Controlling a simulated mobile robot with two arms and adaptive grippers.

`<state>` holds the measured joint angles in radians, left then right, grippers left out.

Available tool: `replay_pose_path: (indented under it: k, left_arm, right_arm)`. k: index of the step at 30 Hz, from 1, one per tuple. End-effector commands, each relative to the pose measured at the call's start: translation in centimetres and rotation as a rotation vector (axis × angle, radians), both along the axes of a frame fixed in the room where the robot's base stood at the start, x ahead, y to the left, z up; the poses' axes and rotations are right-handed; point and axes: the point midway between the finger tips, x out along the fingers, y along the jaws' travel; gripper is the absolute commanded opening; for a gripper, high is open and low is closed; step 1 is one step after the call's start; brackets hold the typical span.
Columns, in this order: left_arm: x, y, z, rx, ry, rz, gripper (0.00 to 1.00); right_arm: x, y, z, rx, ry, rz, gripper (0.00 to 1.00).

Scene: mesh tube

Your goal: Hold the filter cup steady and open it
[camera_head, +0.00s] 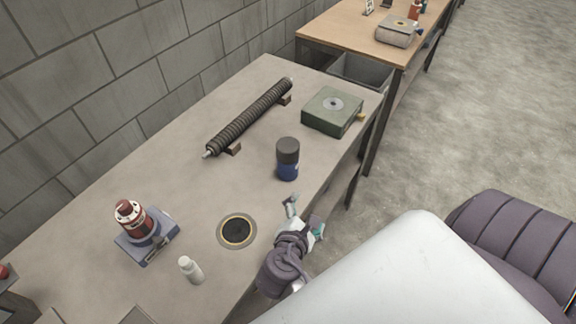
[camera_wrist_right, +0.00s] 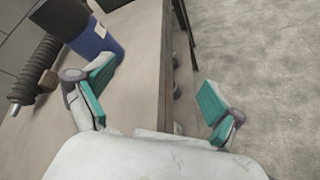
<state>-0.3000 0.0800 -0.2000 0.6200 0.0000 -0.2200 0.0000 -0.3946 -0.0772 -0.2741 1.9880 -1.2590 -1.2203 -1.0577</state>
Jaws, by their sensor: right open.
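What looks like the filter cup, a blue cup with a dark grey lid (camera_head: 288,164), stands upright on the workbench near its right edge, with the lid on. In the right wrist view its blue body (camera_wrist_right: 94,42) shows at the upper left, partly cut off by the frame. My right gripper (camera_head: 305,214) is open and empty at the bench's front edge, below the cup in the head view and apart from it. Its teal finger pads (camera_wrist_right: 155,92) are spread wide. My left gripper is not in view.
On the bench (camera_head: 200,190) are a ribbed rod (camera_head: 250,115) on supports, a green box (camera_head: 332,111), a ring with a dark centre (camera_head: 236,231), a white bottle (camera_head: 191,270) and a red device (camera_head: 131,215) on a blue base. Another table (camera_head: 350,35) stands behind.

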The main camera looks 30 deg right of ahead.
Motion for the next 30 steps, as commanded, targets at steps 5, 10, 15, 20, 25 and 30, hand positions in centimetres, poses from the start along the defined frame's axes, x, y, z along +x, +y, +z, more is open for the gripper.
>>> replay_pose_path:
  k: [5, 10, 15, 20, 25, 30]
  left_arm:
    - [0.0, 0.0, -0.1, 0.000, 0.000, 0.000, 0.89]
    - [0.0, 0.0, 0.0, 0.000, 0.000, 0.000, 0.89]
    - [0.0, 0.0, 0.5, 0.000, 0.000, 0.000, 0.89]
    - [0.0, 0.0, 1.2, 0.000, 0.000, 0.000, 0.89]
    - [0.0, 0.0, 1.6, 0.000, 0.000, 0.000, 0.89]
    - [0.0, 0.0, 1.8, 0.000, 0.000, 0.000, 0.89]
  right_arm:
    - [3.6, 3.2, 3.8, -0.508, 0.185, 0.212, 0.94]
    - [5.2, 5.4, 5.7, -0.758, 0.278, 0.294, 0.94]
    - [6.8, 4.4, 6.3, -0.802, 0.292, 0.302, 0.94]
    - [9.1, 2.0, 6.3, -0.800, 0.291, 0.300, 0.94]
    - [10.8, 0.2, 6.1, -0.797, 0.291, 0.302, 0.94]
    - [11.5, -0.7, 6.0, -0.794, 0.292, 0.301, 0.94]
